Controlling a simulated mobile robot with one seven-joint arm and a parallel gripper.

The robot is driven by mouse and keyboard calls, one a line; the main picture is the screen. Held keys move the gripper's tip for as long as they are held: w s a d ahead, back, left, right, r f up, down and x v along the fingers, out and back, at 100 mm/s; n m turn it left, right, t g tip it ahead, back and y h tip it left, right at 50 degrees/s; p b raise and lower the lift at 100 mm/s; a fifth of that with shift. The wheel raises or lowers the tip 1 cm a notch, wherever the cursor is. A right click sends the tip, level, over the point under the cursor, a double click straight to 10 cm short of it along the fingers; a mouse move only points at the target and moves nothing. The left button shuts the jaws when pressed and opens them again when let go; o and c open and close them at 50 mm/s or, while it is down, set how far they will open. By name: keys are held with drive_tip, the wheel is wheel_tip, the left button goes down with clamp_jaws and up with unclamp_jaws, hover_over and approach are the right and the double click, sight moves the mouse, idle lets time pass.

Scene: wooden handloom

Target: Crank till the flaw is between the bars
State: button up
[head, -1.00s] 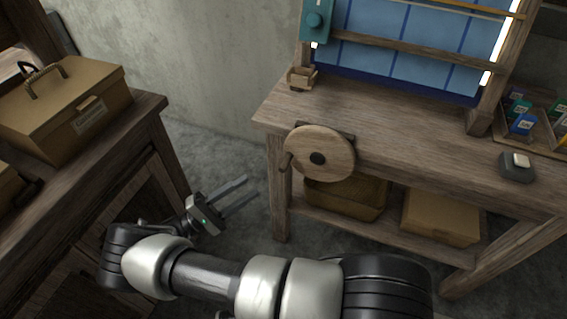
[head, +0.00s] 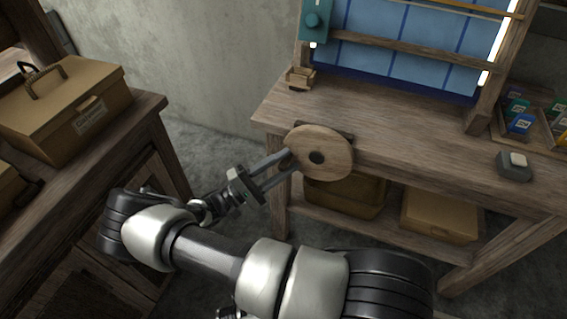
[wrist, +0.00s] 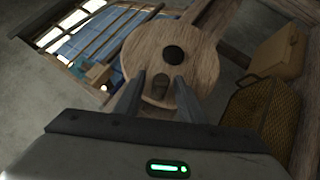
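The crank is a round wooden disc (head: 325,150) with a dark hub, on the front left edge of the loom table. Its handle peg (wrist: 157,88) sits low on the disc in the wrist view, between my two fingers. My gripper (head: 287,160) is open around the peg, its fingertips at the disc's left side; I cannot tell whether they touch the peg. The blue cloth (head: 408,38) stands upright in the loom frame, crossed by darker lines. A lower wooden bar (head: 405,52) and a thin upper bar (head: 470,8) cross it. I cannot make out a flaw in the visible cloth.
A teal box with a knob (head: 314,20) is on the left post. A grey block with a pale button (head: 514,165) and a tray of coloured packets (head: 519,125) are at right. Boxes (head: 440,215) fill the lower shelf. A side bench with a case (head: 65,105) stands left.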

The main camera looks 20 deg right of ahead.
sight(305, 145)
clamp_jaws()
drive_tip(key=shift+r, duration=0.1)
wheel_tip(305, 145, up, 3)
drive_tip(key=m+y+p, duration=0.1)
drive_tip(key=m+g+y+p, duration=0.1)
drive_tip(key=m+p, duration=0.1)
drive_tip(key=shift+w+a+g, duration=0.1)
drive_tip(key=shift+a+g, duration=0.05)
drive_tip(key=shift+g, duration=0.15)
drive_tip(key=shift+r+m+y+p, duration=0.8)
drive_tip(key=shift+m+y+p, duration=0.25)
drive_tip(key=shift+p, duration=0.2)
drive_tip(key=shift+d+r, duration=0.2)
drive_tip(key=shift+d, duration=0.05)
drive_tip(key=shift+s+d+r, duration=0.15)
drive_tip(key=shift+s+r, duration=0.05)
drive_tip(key=shift+s, duration=0.05)
unclamp_jaws()
